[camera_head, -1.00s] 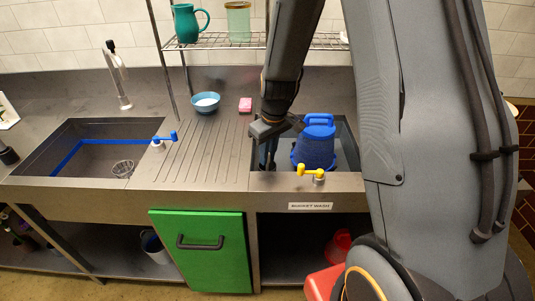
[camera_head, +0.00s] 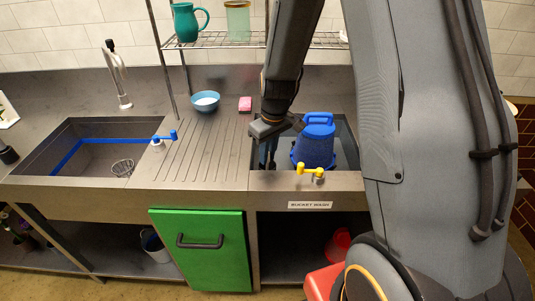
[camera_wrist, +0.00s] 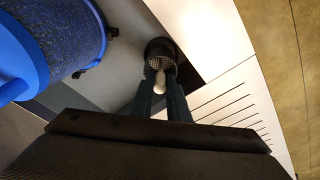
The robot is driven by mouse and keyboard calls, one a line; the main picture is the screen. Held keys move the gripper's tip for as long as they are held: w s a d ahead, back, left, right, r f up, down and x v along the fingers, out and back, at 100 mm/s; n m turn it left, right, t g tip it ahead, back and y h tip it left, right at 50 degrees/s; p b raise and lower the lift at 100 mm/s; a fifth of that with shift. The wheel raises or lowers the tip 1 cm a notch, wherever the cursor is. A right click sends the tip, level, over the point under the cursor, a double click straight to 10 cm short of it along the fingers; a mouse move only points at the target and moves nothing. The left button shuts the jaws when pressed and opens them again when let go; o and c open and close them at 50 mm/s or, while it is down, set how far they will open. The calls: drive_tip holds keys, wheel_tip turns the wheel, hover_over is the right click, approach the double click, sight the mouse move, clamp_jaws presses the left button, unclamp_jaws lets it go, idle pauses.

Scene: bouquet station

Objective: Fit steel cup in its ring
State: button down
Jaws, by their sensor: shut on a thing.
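My gripper (camera_wrist: 160,86) is shut on the pale knob of the steel cup (camera_wrist: 159,63) in the wrist view. The cup has a perforated, mesh-like face and lies just beyond my fingertips. A dark round rim (camera_wrist: 160,42) surrounds it, which looks like the ring. I cannot tell whether the cup is inside the ring or held above it. In the head view my gripper (camera_head: 267,158) reaches down into the left side of the right-hand basin. The cup and ring are hidden there.
A blue bucket (camera_head: 313,149) stands in the same basin, close right of my gripper; it fills the wrist view's upper left (camera_wrist: 72,38). A yellow-handled tap (camera_head: 311,171) is at the basin's front edge.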

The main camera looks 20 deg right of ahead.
drive_tip(key=shift+f+b, duration=0.6)
drive_tip(key=shift+f, duration=0.4)
drive_tip(key=shift+f, duration=0.3)
idle(0.4)
drive_tip(key=c, duration=1.6)
unclamp_jaws()
drive_tip(key=shift+c, duration=0.2)
wheel_tip(320, 180, up, 8)
drive_tip(key=s+b, duration=0.1)
drive_tip(key=shift+d+b, duration=0.2)
drive_tip(key=shift+b, duration=0.15)
drive_tip(key=shift+f, duration=0.15)
drive_tip(key=s+r+m, duration=0.1)
drive_tip(key=s+m, duration=0.3)
drive_tip(key=s, duration=1.2)
drive_tip(key=shift+a+r+m+g+h, duration=0.3)
drive_tip(key=shift+h, duration=0.1)
